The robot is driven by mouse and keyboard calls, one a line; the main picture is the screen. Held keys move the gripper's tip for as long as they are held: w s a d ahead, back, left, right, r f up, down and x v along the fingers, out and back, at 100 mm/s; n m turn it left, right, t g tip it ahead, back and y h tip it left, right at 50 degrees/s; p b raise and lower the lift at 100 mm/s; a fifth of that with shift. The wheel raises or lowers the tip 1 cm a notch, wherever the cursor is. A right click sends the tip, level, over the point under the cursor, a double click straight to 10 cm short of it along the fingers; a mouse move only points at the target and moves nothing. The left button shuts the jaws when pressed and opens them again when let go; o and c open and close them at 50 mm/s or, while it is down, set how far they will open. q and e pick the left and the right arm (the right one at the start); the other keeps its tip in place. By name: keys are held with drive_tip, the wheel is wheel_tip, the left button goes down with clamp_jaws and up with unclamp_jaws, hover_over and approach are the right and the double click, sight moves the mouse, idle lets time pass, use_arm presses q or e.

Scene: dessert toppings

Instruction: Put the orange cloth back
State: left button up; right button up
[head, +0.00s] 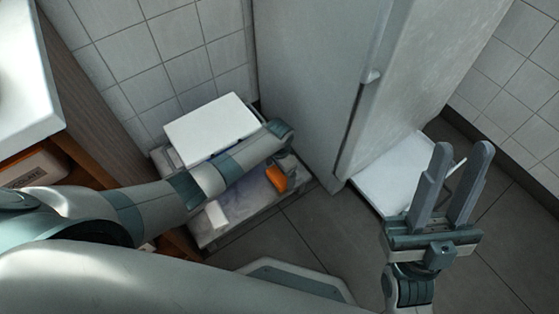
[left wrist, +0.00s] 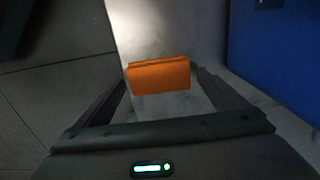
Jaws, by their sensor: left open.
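The orange cloth (head: 277,178) is a small folded block near the right end of a low, pale marbled shelf (head: 243,204) against the wall. In the left wrist view the cloth (left wrist: 158,78) lies between and just beyond the tips of my left gripper (left wrist: 161,84). That gripper is open, with a finger on either side of the cloth, and I cannot tell if they touch it. In the head view my left gripper (head: 290,163) is at the cloth, partly hidden by its own wrist. My right gripper (head: 462,160) is open and empty, raised at the right.
A white board (head: 211,127) lies above the shelf's back. A white item (head: 216,213) sits at the shelf's front left. A tall grey cabinet (head: 315,80) stands close to the right. A blue object (left wrist: 278,65) flanks the left gripper. Tiled floor (head: 310,235) is open in front.

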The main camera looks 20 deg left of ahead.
sight(279, 175)
use_arm(q)
wheel_tip(279, 175, up, 4)
drive_tip(key=p, duration=0.4)
wheel_tip(279, 175, up, 3)
drive_tip(key=p, duration=0.3)
use_arm(e)
drive_tip(key=w+a+f+g+h, duration=0.25)
drive_tip(key=f+g, duration=0.35)
drive_tip(key=f, duration=0.3)
drive_tip(key=w+a+f+g+h, duration=0.1)
drive_tip(key=w+a+f+g, duration=0.15)
drive_tip(key=f+g, duration=0.45)
use_arm(q)
drive_tip(key=shift+r+p, duration=2.4)
drive_tip(key=shift+p, duration=0.35)
use_arm(e)
drive_tip(key=s+d+f+g+h, duration=0.1)
drive_tip(key=s+d+f+g, duration=0.1)
drive_tip(key=f, duration=0.3)
drive_tip(key=s+d+f+m+g+h, duration=0.1)
drive_tip(key=s+f+g, duration=0.1)
drive_tip(key=f+g, duration=0.2)
drive_tip(key=s+d+f+g+h, duration=0.1)
drive_tip(key=s+d+f+g, duration=0.1)
drive_tip(key=f, duration=0.4)
drive_tip(key=shift+s+d+g, duration=0.35)
drive_tip(key=shift+s+g, duration=0.05)
drive_tip(key=shift+g, duration=0.1)
use_arm(q)
drive_tip(key=shift+s+d, duration=0.1)
